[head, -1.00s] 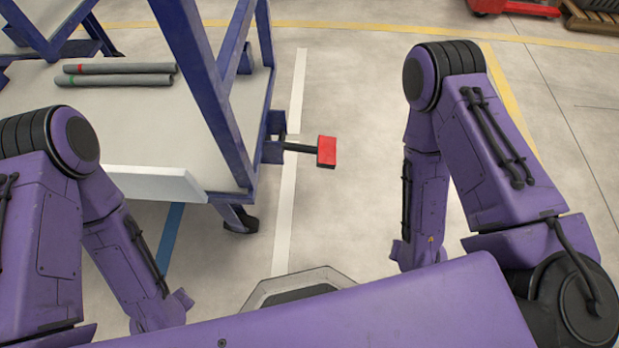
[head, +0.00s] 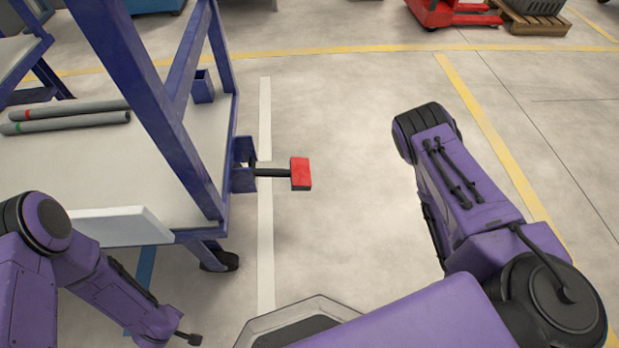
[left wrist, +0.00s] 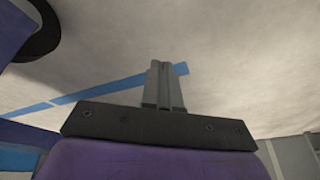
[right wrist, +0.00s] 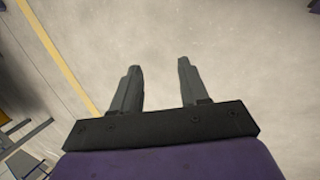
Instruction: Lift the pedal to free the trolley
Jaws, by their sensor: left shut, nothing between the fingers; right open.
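The red pedal (head: 301,173) sticks out on a short dark bar from the right end of the blue trolley (head: 243,180) in the head view. My left gripper (head: 194,339) is low at the front, below the trolley's near edge and apart from the pedal. In the left wrist view its fingers (left wrist: 164,85) are together with nothing between them. In the right wrist view my right gripper (right wrist: 155,88) has its fingers apart and empty over bare floor. In the head view the right arm stands to the right of the pedal, and its gripper is hidden.
Two grey pipes (head: 70,116) lie on the trolley's pale deck. A trolley caster (head: 220,262) rests on the floor near the white line. A red pallet truck (head: 440,12) and a wooden pallet (head: 535,22) are at the back right. The floor between pedal and right arm is clear.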

